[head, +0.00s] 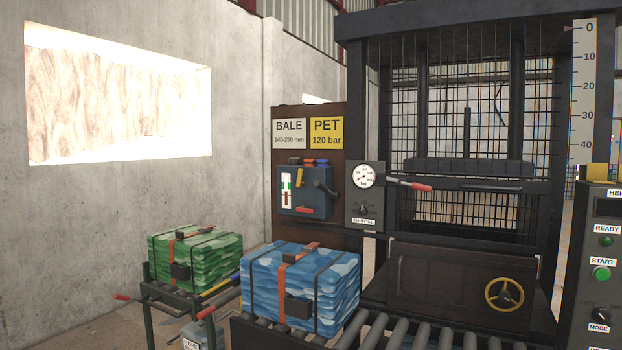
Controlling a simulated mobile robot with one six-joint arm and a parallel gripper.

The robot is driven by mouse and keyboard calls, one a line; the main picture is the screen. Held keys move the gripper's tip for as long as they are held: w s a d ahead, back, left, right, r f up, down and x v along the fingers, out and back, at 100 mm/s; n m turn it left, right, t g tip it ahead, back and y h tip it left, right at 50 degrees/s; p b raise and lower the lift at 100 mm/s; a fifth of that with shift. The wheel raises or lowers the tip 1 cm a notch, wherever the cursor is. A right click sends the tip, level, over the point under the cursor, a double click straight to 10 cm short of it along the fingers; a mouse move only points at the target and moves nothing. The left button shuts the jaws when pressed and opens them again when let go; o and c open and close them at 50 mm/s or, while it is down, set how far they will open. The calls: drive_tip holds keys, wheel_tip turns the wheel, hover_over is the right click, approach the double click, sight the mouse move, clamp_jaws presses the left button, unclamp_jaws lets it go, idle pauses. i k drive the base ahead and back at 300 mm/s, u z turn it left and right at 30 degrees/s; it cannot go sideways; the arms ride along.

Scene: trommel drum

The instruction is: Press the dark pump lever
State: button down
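A dark lever (324,188) with a rounded end sticks out from the right side of a small blue-grey box (304,206) on the brown board. I cannot read any label that names it as the pump lever. Other levers in view have red grips: one on the press by the gauge (410,184), one at the left end of the green cart (140,300), and one above a small grey labelled unit (205,313) low at the left. That unit is cut off by the bottom edge. My gripper is not in view.
A blue strapped bale (262,282) sits on the roller conveyor (385,335) in front of the board. A green strapped bale (215,257) sits on the cart at left. The caged press (465,110), with a yellow handwheel (505,294), fills the right; a control panel (600,225) stands at the right edge.

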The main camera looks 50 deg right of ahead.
sight(334, 196)
drive_tip(key=z, duration=0.1)
drive_tip(key=i, duration=1.05)
drive_tip(key=u, duration=0.05)
